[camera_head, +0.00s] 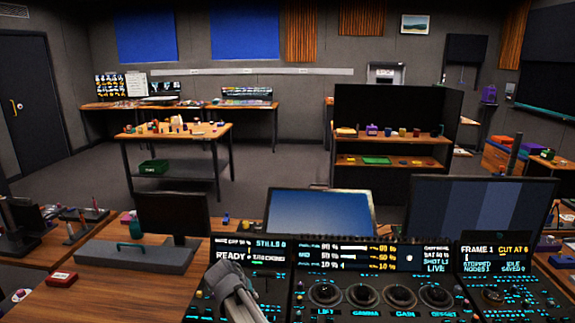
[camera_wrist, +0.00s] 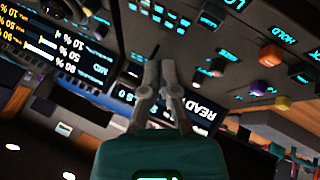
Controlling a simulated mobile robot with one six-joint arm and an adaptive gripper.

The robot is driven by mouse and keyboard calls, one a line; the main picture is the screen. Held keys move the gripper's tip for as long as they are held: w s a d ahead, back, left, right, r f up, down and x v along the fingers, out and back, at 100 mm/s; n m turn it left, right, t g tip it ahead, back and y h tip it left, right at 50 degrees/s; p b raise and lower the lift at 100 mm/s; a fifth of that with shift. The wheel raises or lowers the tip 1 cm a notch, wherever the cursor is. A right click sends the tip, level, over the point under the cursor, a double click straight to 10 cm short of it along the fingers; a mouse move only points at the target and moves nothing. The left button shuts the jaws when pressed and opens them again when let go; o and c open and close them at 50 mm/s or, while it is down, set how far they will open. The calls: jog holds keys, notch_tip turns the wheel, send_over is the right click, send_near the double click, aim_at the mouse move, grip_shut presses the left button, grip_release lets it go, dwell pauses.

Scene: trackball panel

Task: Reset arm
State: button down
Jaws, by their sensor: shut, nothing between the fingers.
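The black trackball panel (camera_head: 345,275) fills the front of the head view, with several round trackballs in a row; the leftmost trackball (camera_head: 325,294) is labelled LIFT. A lit display strip (camera_head: 380,255) runs above them. My gripper (camera_head: 222,267) is over the left part of the panel, left of the trackballs. In the wrist view my gripper (camera_wrist: 160,64) has its two grey fingers close together at the tips, with nothing between them. Behind them the panel (camera_wrist: 125,70) appears rotated, with lit labels and the READY text. I cannot tell whether the fingertips touch the panel.
Two monitors, one blue (camera_head: 320,212) and one dark striped (camera_head: 478,215), stand behind the panel. Tables and shelves stand farther back across open floor.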

jog(key=s+d+r+m+g+y+p, duration=0.1)
jog(key=s+d+g+p, duration=0.1)
jog(key=s+d, duration=0.3)
jog(key=s+d+r+m+g+y+p, duration=0.1)
jog(key=s+d, duration=0.4)
jog(key=d, duration=0.8)
jog(key=s+d+r+m+g+y+p, duration=0.1)
jog(key=s+d, duration=0.4)
jog(key=d, duration=0.5)
jog(key=shift+s+g+y+p, duration=0.4)
jog(key=shift+g+y+p, duration=0.1)
jog(key=shift+g+p, duration=0.3)
